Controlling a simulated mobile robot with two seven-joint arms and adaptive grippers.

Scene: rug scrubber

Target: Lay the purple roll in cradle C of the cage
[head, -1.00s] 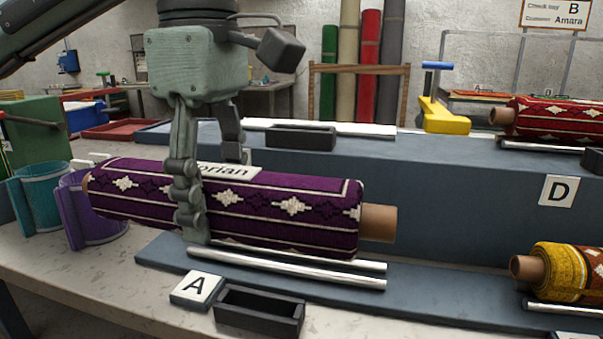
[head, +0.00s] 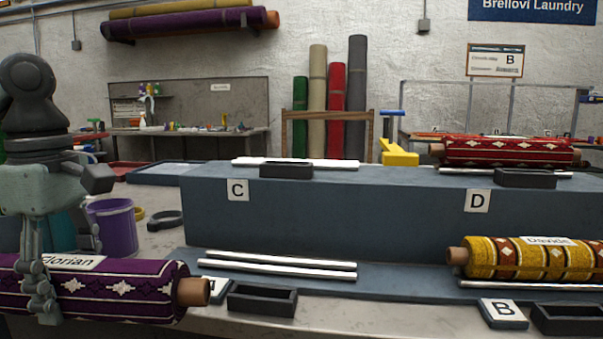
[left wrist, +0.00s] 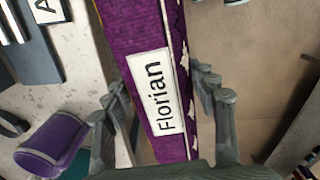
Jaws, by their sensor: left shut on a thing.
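The purple roll (head: 110,292) has white diamonds, a tan core end and a label reading Florian. My left gripper (head: 42,295) is shut around it at the lower left of the head view, in front of the table edge. In the left wrist view the roll (left wrist: 155,60) runs between the fingers of the gripper (left wrist: 165,125), with floor to its right. Cradle C (head: 295,163), a pair of pale rails on the upper step above plate C (head: 238,189), is empty. The right gripper is not in view.
Cradle A's rails (head: 275,265) on the lower step are empty, with a black tray (head: 262,300) in front. A yellow roll (head: 520,259) lies at B and a red roll (head: 510,151) at D.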

